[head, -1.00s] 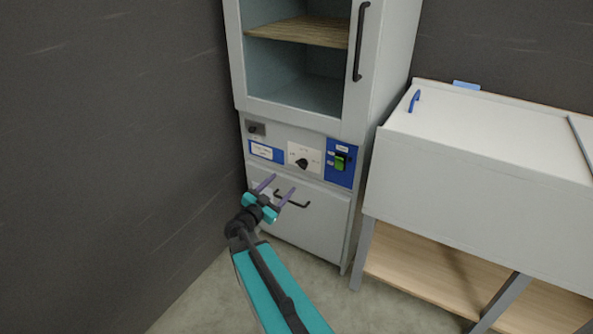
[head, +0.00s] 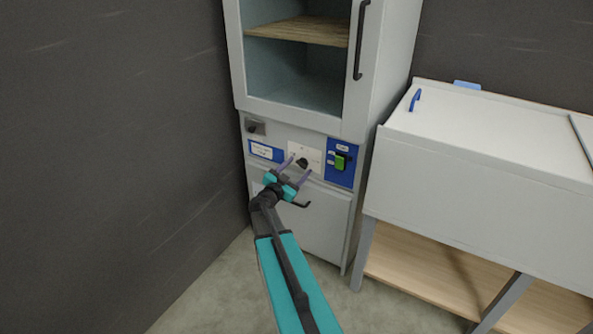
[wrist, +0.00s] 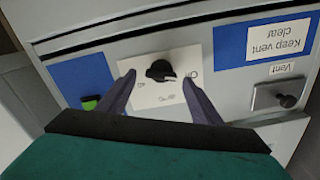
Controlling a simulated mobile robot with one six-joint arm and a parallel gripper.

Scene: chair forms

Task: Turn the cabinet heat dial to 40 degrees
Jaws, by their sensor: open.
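The heat dial is a black knob (head: 302,162) on a white plate (head: 304,151) in the cabinet's (head: 290,125) control panel. In the wrist view the knob (wrist: 160,70) lies between and just beyond the fingertips, with a pale pointer mark on its side; the plate's print is too small to read surely. My gripper (head: 299,164) is open, with its purple fingers on either side of the knob in the picture. Its fingers also show in the wrist view (wrist: 157,82). I cannot tell whether they touch the plate, but nothing is held.
A green switch (head: 341,162) on a blue plate is right of the dial. A vent knob (head: 256,127) and a "Keep vent clear" label (head: 261,149) are left. A black drawer handle (head: 300,204) is just below my gripper.

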